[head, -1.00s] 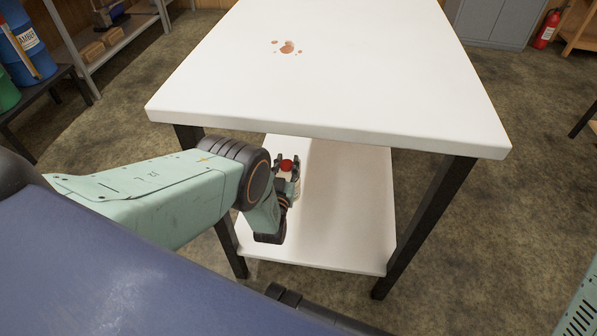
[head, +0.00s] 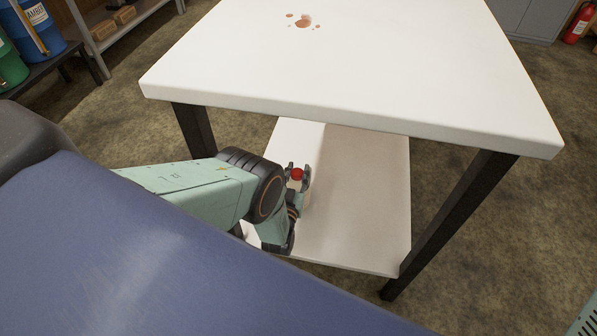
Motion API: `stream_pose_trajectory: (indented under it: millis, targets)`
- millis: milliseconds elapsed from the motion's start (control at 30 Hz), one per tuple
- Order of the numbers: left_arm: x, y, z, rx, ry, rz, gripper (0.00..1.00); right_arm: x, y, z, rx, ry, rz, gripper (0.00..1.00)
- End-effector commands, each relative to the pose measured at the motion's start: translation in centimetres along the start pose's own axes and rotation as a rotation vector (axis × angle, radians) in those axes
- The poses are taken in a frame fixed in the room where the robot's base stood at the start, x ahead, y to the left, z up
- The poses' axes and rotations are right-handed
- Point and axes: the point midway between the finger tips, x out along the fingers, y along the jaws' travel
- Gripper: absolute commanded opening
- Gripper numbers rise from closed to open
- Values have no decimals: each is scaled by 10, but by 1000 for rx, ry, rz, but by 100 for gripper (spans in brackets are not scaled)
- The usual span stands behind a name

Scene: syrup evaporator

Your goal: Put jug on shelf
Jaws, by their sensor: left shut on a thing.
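The jug (head: 297,174) shows mainly as a red cap between the fingers of my left gripper (head: 298,178). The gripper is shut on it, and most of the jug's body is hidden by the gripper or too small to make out. The white lower shelf (head: 360,205) is under the table, and the jug appears over its left part. I cannot tell whether the jug touches the shelf. My right gripper is not in view.
The white tabletop (head: 340,75) overhangs the shelf and has brown spills (head: 304,22) on it. Dark legs (head: 455,220) stand at its corners. The shelf's right part is bare. Blue and green drums (head: 32,28) stand at the far left.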

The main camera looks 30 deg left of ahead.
Motion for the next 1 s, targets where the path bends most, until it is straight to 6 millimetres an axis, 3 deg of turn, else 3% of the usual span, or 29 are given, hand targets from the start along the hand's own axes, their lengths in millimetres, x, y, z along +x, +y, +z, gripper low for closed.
stream_pose_trajectory:
  millis: [367, 400, 667, 1000]
  targets:
    - [-3, 1, 3, -1, 3, 0, 0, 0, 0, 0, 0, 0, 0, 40]
    - [-3, 1, 4, -1, 2, 0, 34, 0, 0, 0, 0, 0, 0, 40]
    - [-3, 1, 3, -1, 2, 0, 55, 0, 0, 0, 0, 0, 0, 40]
    - [-1, 0, 3, 0, 1, 0, 55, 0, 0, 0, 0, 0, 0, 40]
